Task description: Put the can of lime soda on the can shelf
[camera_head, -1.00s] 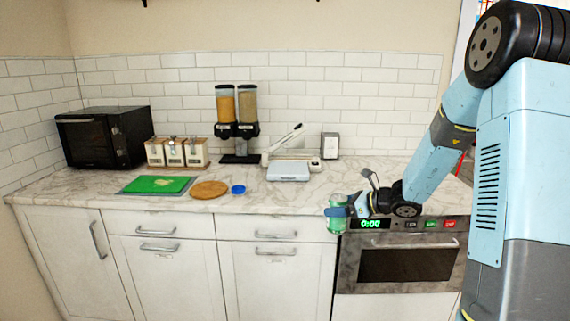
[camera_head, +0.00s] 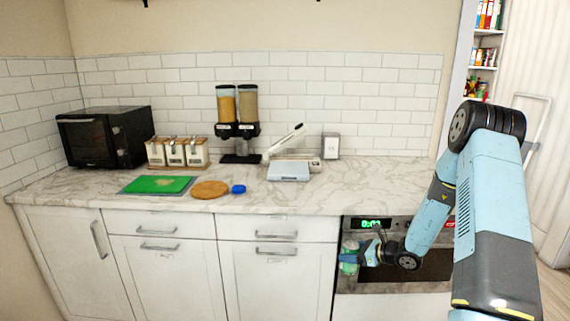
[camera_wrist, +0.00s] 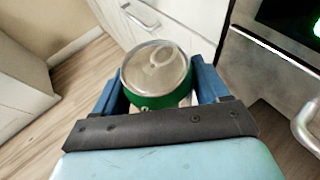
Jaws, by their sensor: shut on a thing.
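The green can (camera_head: 349,257) is held in my gripper (camera_head: 352,254), in front of the oven at the counter's front. In the wrist view the can (camera_wrist: 157,76) shows its silver top with the pull tab facing the camera. The blue fingers of my gripper (camera_wrist: 160,88) are shut on its two sides. The can's label is hidden, so its flavour cannot be read. Tall shelves (camera_head: 487,52) with several coloured goods stand at the far right. I cannot tell whether one of them is the can shelf.
The marble counter (camera_head: 390,180) carries a microwave (camera_head: 100,137), a green cutting board (camera_head: 158,185), a round wooden board (camera_head: 210,189), dispensers (camera_head: 237,108) and a white scale (camera_head: 288,170). The oven (camera_head: 415,265) and cabinet doors lie close by the can. Wood floor (camera_wrist: 75,85) is open below.

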